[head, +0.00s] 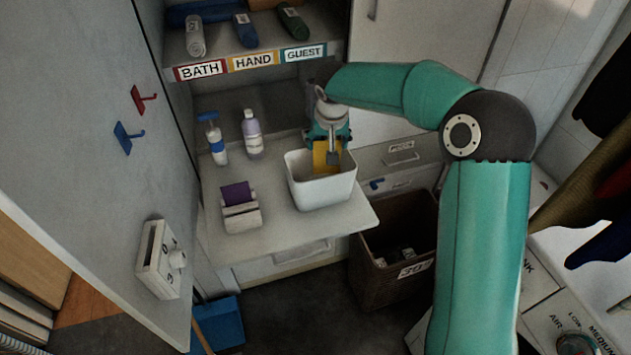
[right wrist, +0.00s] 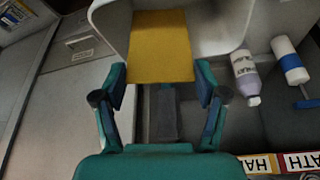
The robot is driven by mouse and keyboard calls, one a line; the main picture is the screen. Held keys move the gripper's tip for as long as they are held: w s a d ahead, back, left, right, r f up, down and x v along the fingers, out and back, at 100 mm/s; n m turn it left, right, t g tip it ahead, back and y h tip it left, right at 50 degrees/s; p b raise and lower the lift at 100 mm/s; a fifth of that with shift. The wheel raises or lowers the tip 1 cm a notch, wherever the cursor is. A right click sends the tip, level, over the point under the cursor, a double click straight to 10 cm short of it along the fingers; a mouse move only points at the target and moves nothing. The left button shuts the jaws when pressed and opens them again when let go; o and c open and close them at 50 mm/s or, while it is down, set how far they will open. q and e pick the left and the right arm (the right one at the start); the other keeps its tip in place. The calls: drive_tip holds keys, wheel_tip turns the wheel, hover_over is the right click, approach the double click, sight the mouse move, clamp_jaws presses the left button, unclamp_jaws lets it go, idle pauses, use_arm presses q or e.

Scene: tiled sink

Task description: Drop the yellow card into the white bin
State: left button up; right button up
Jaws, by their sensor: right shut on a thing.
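The yellow card (head: 322,158) hangs from my right gripper (head: 331,140), its lower part at the opening of the white bin (head: 322,191). The bin stands on the pull-out shelf. In the right wrist view, the yellow card (right wrist: 160,46) sits between the two fingers of my right gripper (right wrist: 160,88), with the white bin (right wrist: 222,28) around and behind it. I cannot tell whether the card touches the bin. My left gripper is not in view.
A purple roll in a holder (head: 239,209), a lavender bottle (head: 252,134) and a blue-and-white pump bottle (head: 214,141) stand on the shelf (head: 279,226). A brown basket (head: 389,272) is below right. Towel shelf labels (head: 252,62) are above.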

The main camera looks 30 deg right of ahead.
drive_tip(key=o, duration=0.9)
drive_tip(key=shift+o, duration=0.2)
drive_tip(key=shift+r, duration=0.1)
drive_tip(key=v, duration=1.1)
drive_tip(key=shift+s+r, duration=0.2)
drive_tip(key=shift+r, duration=0.15)
